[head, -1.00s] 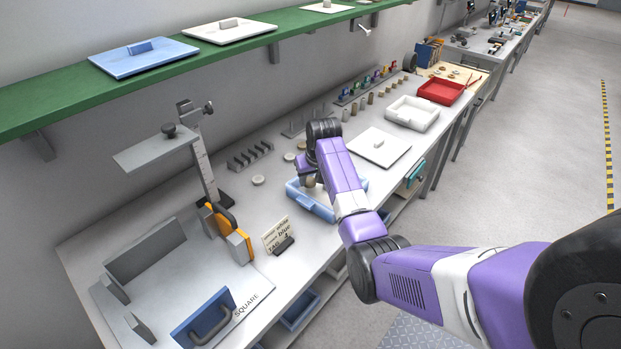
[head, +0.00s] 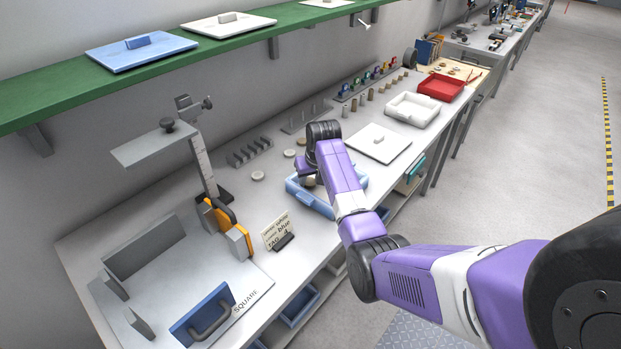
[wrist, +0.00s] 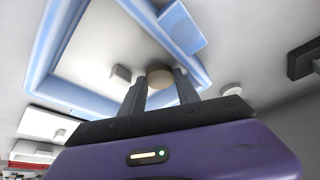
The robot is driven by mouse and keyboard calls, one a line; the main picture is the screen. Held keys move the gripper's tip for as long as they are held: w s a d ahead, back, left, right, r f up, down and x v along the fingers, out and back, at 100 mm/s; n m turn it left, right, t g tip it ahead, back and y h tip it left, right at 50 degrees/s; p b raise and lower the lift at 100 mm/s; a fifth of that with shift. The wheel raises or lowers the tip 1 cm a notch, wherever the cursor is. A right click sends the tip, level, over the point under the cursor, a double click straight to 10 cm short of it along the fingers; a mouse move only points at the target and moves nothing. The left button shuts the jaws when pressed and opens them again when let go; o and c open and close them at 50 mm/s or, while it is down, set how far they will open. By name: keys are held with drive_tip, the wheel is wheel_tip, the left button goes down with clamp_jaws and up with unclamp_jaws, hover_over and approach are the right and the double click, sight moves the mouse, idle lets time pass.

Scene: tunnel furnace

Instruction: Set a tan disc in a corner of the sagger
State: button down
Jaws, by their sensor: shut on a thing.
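The sagger is a light blue square tray (head: 322,208) on the bench. In the wrist view its blue wall (wrist: 42,55) frames a pale floor. My gripper (wrist: 160,84) is over the inside of the sagger, shut on a tan disc (wrist: 160,77) that shows between its two fingers. In the head view my gripper (head: 309,179) is partly hidden by my arm, and the disc shows only as a small tan patch. I cannot tell whether the disc touches the sagger floor.
Pale discs (head: 257,176) lie on the bench behind the sagger. A sign (head: 276,232) stands to its left, and a white lid (head: 379,146) lies to its right. A white tray (head: 412,109) and a red tray (head: 442,87) are farther along. A measuring stand (head: 204,165) rises at left.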

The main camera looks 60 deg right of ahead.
drive_tip(key=shift+f, duration=0.35)
